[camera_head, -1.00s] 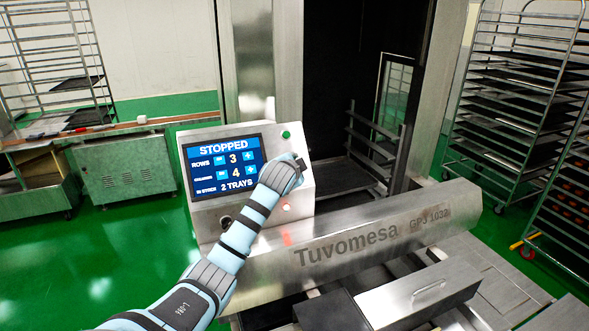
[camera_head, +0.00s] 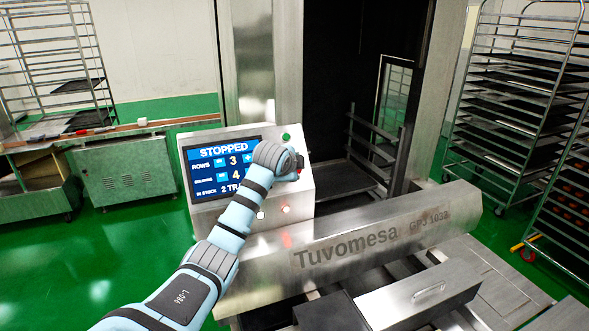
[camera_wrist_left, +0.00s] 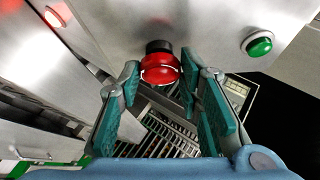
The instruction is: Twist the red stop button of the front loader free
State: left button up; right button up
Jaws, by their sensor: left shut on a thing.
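The red stop button (camera_wrist_left: 160,69) sits on a dark collar on the front loader's control panel (camera_head: 303,200). In the left wrist view it lies between the teal fingertips of my left gripper (camera_wrist_left: 160,66), which is shut on it. In the head view my left gripper (camera_head: 298,166) is at the panel's right side, and my wrist largely hides the button. The panel screen (camera_head: 222,165) reads STOPPED, with its right part covered by my arm. My right gripper is in neither view.
A green button (camera_head: 286,136) is above the stop button, and a lit red lamp (camera_head: 286,209) below it. A metal beam (camera_head: 370,235) marked Tuvomesa runs along the front. Tray racks (camera_head: 520,110) stand at the right; green floor is open at the left.

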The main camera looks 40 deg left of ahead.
pick_arm(q)
jog(key=o, duration=1.1)
jog(key=shift+a, duration=0.15)
jog(key=shift+c, duration=0.2)
jog(key=shift+o, duration=0.6)
jog(key=shift+w+a+f, duration=0.2)
jog(key=shift+w+f, duration=0.05)
jog(key=shift+s+d+r, duration=0.2)
jog(key=shift+s+r, duration=0.1)
jog(key=v, duration=1.1)
